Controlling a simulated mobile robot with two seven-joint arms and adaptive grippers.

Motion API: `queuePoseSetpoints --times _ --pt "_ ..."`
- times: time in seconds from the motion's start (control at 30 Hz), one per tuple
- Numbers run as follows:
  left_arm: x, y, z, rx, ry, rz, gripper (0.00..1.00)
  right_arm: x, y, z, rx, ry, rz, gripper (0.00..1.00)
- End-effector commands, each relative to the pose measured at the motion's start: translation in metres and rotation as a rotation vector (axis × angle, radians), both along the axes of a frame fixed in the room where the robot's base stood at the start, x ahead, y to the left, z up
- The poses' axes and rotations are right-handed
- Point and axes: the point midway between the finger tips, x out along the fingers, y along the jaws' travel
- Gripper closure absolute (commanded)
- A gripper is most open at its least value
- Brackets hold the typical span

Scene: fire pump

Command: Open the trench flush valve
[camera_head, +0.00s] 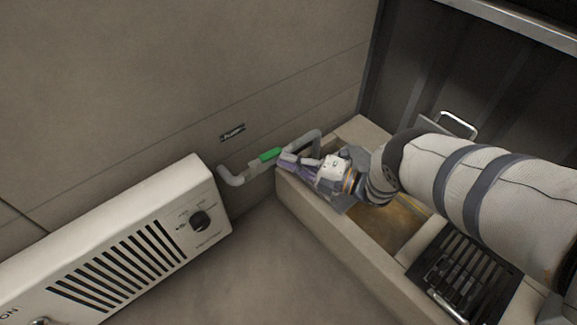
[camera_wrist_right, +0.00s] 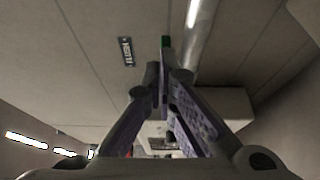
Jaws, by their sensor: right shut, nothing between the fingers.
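The flush valve's green lever handle (camera_head: 270,155) sits on a grey pipe (camera_head: 234,178) that runs along the wall and bends over the trench edge. My right gripper (camera_head: 284,160) is at the right end of the green handle, its purple-padded fingers shut with nothing between them. I cannot tell whether the fingertips touch the handle or the pipe. In the right wrist view the closed fingers (camera_wrist_right: 162,78) point up, with a small bit of green (camera_wrist_right: 166,42) just beyond them beside the pipe (camera_wrist_right: 199,48). My left gripper is not in view.
A small label plate (camera_head: 232,132) is on the wall above the valve. A white wall unit (camera_head: 110,245) with a black knob (camera_head: 200,220) stands at left. The trench (camera_head: 318,218) lies below my right arm, with a dark grate (camera_head: 465,275) at right. Floor between is clear.

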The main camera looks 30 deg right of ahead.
Motion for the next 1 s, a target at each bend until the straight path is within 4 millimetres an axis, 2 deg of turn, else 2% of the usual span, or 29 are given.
queuePoseSetpoints --times 0.4,1.0 --pt "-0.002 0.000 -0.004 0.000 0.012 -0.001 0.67 0.012 -0.004 0.000 -0.001 -0.001 0.001 1.00" --pt "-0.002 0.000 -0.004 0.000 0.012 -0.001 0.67 0.014 -0.004 0.001 0.000 -0.003 0.000 1.00"
